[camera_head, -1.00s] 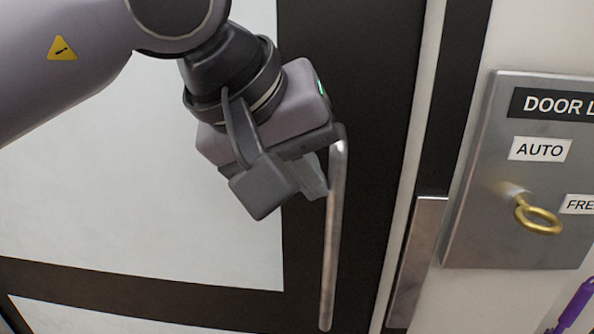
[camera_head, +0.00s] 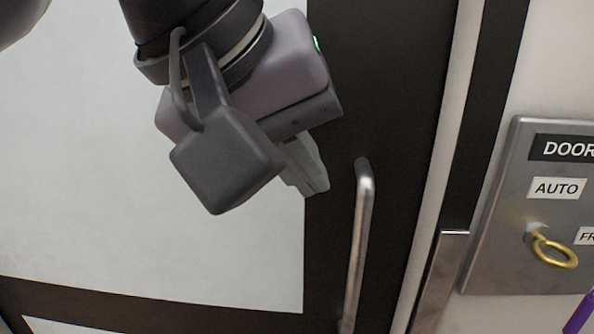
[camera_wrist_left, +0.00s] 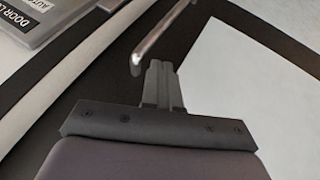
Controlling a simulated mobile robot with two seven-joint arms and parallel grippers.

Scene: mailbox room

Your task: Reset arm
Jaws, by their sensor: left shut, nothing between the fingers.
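My left gripper (camera_head: 316,188) is shut and empty in front of the door, a little left of the top of the metal door handle (camera_head: 357,240). The handle is a long upright bar on the door's dark frame. In the left wrist view the shut fingers (camera_wrist_left: 158,68) sit side by side, with the handle's end (camera_wrist_left: 140,62) just beyond and to their left. A clear gap shows between fingers and handle in the head view. My right gripper is not in view.
The door has a large pale panel (camera_head: 150,220) with dark borders. To the right are a metal latch plate (camera_head: 440,280) and a grey door-lock panel (camera_head: 505,230) with a brass ring key (camera_head: 553,252). A purple object (camera_head: 580,314) shows at the lower right edge.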

